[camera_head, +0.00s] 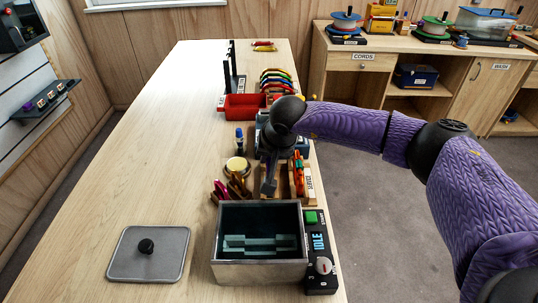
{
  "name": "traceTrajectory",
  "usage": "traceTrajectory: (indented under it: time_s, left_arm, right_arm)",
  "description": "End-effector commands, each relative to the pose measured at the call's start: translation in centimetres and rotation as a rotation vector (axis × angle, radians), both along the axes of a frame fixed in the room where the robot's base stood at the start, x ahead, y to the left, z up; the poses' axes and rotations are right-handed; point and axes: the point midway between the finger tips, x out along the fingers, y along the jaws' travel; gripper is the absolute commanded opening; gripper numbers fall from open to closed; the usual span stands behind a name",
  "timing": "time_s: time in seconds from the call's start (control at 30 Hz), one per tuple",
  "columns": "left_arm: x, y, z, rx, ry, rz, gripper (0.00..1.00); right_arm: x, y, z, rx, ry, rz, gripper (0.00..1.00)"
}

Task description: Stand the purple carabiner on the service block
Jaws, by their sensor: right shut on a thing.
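My right gripper (269,187) points down between a small wooden holder (238,187) and a wooden block with a label that seems to read SERVICE (309,182), which I take for the service block. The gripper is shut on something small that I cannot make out. Orange-red pieces (299,172) stand on the block. Purple-pink pieces (221,189) stick up at the holder's left side. I cannot tell whether either is a carabiner, and I cannot pick out the purple carabiner for certain. My left gripper is not in view.
An open grey tank (258,275) stands in front of the gripper, with a control box (319,265) reading IDLE beside it. A lid (148,254) lies at left. A red bin (244,106) and a row of coloured carabiners (277,80) stand behind. The table's left side is clear.

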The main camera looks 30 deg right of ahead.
Motion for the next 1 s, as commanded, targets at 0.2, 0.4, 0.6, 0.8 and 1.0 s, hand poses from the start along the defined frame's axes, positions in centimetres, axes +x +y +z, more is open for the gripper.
traceTrajectory:
  time_s: [0.2,0.4,0.6,0.8,1.0]
  left_arm:
    - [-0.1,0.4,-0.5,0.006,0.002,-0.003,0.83]
    - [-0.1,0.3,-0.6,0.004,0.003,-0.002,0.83]
    - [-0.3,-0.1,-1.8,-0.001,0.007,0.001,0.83]
    - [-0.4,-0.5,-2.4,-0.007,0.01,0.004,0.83]
    - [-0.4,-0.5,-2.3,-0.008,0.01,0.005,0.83]
  right_arm:
    - [0.0,0.0,-0.6,0.0,0.0,0.0,0.0]
    - [0.0,0.0,-0.8,0.0,0.0,0.0,0.0]
    - [0.0,0.0,-2.2,0.0,0.0,0.0,0.0]
    - [0.0,0.0,-3.0,0.0,-0.001,0.0,0.0]
    - [0.0,0.0,-2.9,0.0,-0.001,0.0,0.0]
